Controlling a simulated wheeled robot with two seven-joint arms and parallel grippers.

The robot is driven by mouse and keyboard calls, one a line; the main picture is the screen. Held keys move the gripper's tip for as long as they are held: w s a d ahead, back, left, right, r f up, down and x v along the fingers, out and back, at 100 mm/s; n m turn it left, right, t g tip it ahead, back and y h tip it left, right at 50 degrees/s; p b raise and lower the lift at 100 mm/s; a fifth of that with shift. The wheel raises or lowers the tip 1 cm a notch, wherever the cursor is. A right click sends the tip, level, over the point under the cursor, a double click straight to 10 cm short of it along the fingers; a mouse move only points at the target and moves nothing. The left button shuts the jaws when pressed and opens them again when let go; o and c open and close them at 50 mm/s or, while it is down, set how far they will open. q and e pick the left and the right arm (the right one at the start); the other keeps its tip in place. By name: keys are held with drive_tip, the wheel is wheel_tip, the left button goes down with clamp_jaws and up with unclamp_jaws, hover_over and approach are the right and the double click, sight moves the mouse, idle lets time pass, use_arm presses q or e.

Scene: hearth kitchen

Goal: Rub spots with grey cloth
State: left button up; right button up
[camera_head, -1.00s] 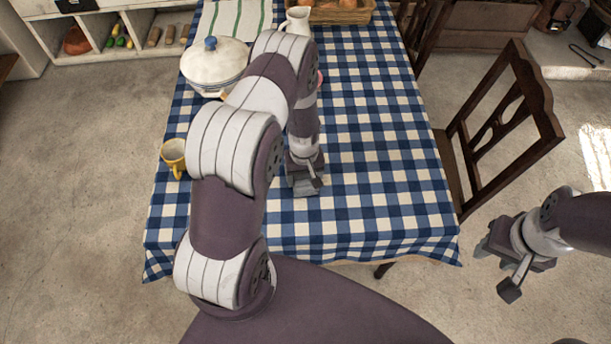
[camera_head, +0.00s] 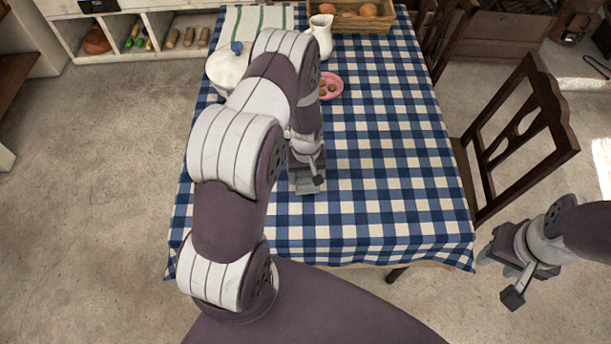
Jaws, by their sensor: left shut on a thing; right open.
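My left gripper (camera_head: 308,186) points down at the blue and white checked tablecloth (camera_head: 390,190), over the middle of the table. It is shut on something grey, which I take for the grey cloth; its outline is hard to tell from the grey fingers. I cannot tell whether it touches the table. I can make out no spots on the visible tablecloth; my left arm hides part of its left side. My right gripper (camera_head: 498,275) is open and empty, right of the table's near corner.
A pink plate (camera_head: 338,86) with small brown pieces lies beyond my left gripper. A white pot (camera_head: 222,68), a white jug (camera_head: 322,36), a striped towel (camera_head: 268,18) and a basket (camera_head: 372,22) stand further back. A wooden chair (camera_head: 520,130) stands at the right. The tablecloth's right half is clear.

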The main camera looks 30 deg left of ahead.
use_arm(q)
wheel_tip(320, 180, up, 3)
drive_tip(key=shift+a+f+p, duration=0.15)
drive_tip(key=shift+p, duration=0.65)
drive_tip(key=shift+r+p, duration=0.55)
drive_tip(key=shift+r, duration=0.2)
